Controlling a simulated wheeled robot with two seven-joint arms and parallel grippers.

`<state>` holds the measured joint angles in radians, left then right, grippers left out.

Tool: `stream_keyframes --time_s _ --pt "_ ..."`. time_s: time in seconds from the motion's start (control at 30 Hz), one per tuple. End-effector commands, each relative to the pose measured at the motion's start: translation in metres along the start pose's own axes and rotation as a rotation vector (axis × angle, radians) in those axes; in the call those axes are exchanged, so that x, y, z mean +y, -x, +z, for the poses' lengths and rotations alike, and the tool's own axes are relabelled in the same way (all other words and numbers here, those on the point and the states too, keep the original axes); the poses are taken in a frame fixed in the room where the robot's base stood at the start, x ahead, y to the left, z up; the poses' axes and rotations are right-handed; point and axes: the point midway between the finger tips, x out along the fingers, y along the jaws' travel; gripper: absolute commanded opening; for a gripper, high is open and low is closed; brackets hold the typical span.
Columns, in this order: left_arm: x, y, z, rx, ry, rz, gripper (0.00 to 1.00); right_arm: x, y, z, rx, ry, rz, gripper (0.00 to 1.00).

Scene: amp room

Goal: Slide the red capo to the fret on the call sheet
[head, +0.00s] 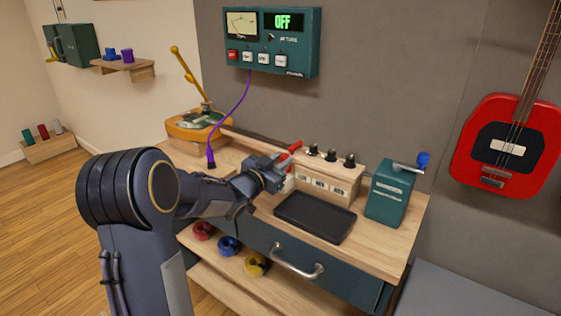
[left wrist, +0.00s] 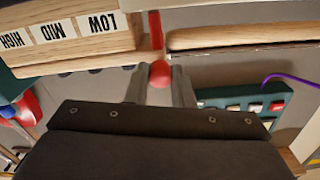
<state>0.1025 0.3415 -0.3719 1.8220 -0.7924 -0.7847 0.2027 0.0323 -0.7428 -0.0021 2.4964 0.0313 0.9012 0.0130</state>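No red capo can be made out for certain, and no call sheet is readable in either view. The red guitar (head: 507,146) hangs on the grey wall at the right; its upper neck is cut off by the frame. My left gripper (head: 283,170) is at the amp box (head: 330,182) on the bench. In the left wrist view its fingers (left wrist: 160,88) are closed on both sides of a red ball-ended lever (left wrist: 159,72), beside the LOW, MID and HIGH labels. The lever's red rod also shows in the head view (head: 291,150). My right gripper is not in view.
A black tray (head: 315,216) and a green box (head: 388,199) with a blue-ended handle stand on the bench. A turntable-like orange device (head: 199,125) is behind my arm. A meter panel (head: 272,42) reads OFF. Cable coils (head: 228,246) sit on the lower shelf.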

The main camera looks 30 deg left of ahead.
Motion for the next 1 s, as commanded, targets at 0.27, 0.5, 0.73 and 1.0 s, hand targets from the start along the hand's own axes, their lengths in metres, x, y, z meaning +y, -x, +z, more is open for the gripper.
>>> stream_keyframes --time_s 0.27,0.5,0.73,1.0 --pt "0.0 0.0 0.0 0.0 0.0 0.0 0.0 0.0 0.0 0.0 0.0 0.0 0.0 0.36" --pt "-0.029 0.0 0.006 -0.002 -0.002 -0.006 0.0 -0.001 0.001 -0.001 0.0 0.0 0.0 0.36" --pt "-0.055 0.0 0.011 -0.001 0.001 -0.002 0.0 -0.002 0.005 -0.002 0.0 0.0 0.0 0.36" --pt "-0.054 0.0 0.011 0.0 0.001 0.0 0.0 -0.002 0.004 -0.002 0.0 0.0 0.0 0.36"
